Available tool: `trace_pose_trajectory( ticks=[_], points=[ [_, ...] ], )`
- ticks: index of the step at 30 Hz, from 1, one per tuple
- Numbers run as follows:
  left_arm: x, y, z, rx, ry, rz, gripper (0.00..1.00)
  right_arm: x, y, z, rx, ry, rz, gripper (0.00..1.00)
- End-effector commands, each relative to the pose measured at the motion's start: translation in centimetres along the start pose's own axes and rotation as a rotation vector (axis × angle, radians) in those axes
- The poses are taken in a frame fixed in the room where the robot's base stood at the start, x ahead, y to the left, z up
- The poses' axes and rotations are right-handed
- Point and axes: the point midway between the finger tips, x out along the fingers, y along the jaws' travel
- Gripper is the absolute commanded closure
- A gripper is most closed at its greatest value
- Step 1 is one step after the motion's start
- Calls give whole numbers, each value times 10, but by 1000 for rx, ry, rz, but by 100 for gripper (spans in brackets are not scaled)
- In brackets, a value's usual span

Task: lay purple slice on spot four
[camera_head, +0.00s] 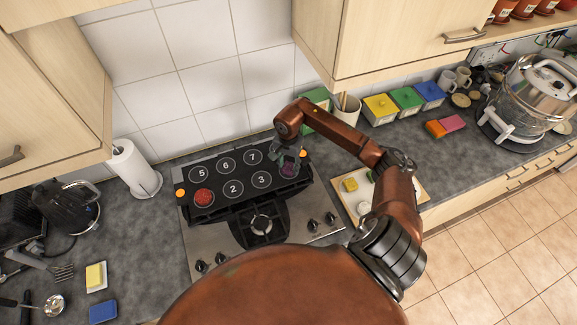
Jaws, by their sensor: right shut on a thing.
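A black tray (233,206) with numbered round spots lies on the hob. Spots 2, 3, 5, 6 and 7 show bare. A red slice (203,197) lies on the front-left spot, hiding its number. My right gripper (288,162) reaches down over the right end of the tray and is shut on the purple slice (289,171). The purple slice is at the front-right place, right of spot 3, and the number there is hidden. I cannot tell whether the slice touches the tray. My left gripper is not in view.
A cutting board (352,205) with food pieces lies right of the hob, partly behind my right arm. A paper towel roll (133,168) stands left. Yellow, green and blue boxes (405,98) stand along the back wall. Wall cupboards hang above the counter.

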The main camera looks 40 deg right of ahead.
Motion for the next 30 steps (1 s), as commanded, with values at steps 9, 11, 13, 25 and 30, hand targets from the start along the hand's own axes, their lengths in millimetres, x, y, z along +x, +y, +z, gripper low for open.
trace_pose_trajectory(
  ticks=[9, 11, 13, 25, 30],
  points=[
    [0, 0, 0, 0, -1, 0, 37, 0, 0, 0, 0, 0, 0, 56],
    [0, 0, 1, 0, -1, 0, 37, 0, 0, 0, 0, 0, 0, 52],
    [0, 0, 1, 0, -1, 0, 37, 0, 0, 0, 0, 0, 0, 47],
    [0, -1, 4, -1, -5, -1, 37, -7, 0, -1, -1, 2, -1, 44],
    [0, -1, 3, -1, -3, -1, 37, -34, 0, -2, -1, 4, -1, 44]
  ],
)
